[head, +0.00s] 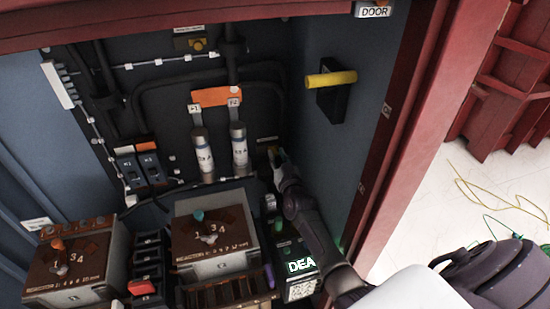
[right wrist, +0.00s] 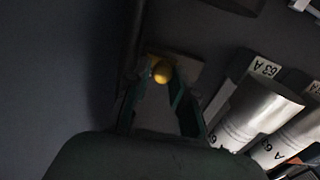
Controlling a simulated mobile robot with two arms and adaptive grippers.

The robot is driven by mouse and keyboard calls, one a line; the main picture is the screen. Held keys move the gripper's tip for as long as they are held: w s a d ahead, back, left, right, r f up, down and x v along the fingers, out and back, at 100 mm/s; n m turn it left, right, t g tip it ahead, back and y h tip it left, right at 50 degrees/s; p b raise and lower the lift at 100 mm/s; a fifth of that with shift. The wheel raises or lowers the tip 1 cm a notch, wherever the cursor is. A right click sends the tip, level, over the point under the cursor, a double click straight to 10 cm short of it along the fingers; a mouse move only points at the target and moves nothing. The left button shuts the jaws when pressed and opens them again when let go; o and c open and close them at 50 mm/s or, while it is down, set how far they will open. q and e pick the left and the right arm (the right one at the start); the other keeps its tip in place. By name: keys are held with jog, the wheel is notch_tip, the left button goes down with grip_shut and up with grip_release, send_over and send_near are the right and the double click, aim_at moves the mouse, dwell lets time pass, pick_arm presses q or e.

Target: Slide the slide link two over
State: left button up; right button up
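In the right wrist view a round yellow knob (right wrist: 161,72) sits on a pale brownish plate (right wrist: 185,66) on the dark back panel. It may be the slide link, but I cannot tell for sure. My right gripper (right wrist: 160,84) has its two dark green fingers on either side of this knob, with the tips close to it. Whether they press on it is too dark to tell. In the head view my right gripper (head: 274,156) reaches to the back panel, right of the fuses, and covers most of the knob there. My left gripper is out of view.
Two silver fuses (head: 239,150) stand just left of my right gripper. A yellow-handled black switch (head: 331,79) is on the cabinet's right wall. Box-shaped units marked 34 (head: 213,237) and a black box reading DEA (head: 299,267) fill the floor. The red door frame (head: 384,125) bounds the right side.

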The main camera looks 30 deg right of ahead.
jog(key=shift+o, duration=1.3)
jog(key=shift+d, duration=0.15)
jog(key=shift+o, duration=0.4)
jog(key=shift+s, duration=0.35)
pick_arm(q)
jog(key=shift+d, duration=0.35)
pick_arm(e)
jog(key=v, duration=1.1)
jog(key=shift+s+a, duration=0.15)
jog(key=shift+a, duration=0.05)
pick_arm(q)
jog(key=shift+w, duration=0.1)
